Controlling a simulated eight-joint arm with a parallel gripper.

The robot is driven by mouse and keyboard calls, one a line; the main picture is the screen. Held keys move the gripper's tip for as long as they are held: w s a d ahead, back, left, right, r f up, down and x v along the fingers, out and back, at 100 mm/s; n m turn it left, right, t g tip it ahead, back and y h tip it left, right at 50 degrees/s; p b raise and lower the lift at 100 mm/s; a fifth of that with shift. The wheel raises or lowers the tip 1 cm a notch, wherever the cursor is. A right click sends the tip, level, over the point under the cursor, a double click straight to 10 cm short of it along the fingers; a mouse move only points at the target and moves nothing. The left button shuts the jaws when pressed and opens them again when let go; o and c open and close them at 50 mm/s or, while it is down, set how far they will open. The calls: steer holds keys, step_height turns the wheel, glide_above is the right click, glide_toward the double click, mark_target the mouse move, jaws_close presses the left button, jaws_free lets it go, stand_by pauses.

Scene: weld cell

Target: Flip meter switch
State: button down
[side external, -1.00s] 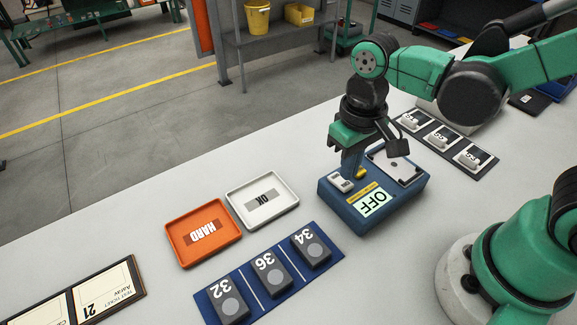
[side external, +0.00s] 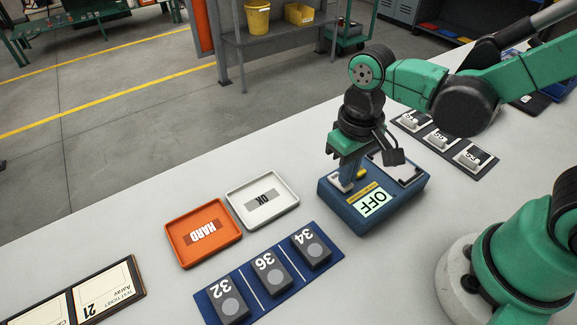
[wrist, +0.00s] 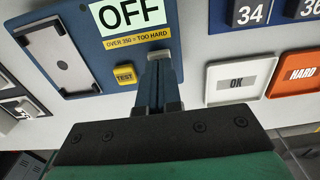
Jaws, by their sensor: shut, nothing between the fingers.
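The blue meter (side external: 405,202) stands on the white table, and its display (side external: 375,203) reads OFF. In the wrist view the meter (wrist: 82,22) fills the upper left, with its OFF display (wrist: 130,12) at the top. The small grey switch (wrist: 163,56) shows just past my fingertips, beside the yellow TEST button (wrist: 125,74). My gripper (side external: 346,183) is shut and empty, pointing down at the switch end of the meter and hiding most of the switch. In the wrist view my gripper (wrist: 157,62) overlaps the switch's near edge; I cannot tell whether they touch.
The orange HARD tray (side external: 203,249) and white OK tray (side external: 289,208) lie left of the meter. A blue mat (side external: 208,306) with numbered dark blocks lies in front. A dark strip (side external: 482,168) with several pale parts lies behind right. Table between trays and meter is clear.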

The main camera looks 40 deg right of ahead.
steer(key=shift+f, duration=0.45)
steer(key=shift+r, duration=3.5)
steer(key=w+d+r+t, duration=0.2)
steer(key=d+t, duration=0.4)
steer(key=t, duration=0.1)
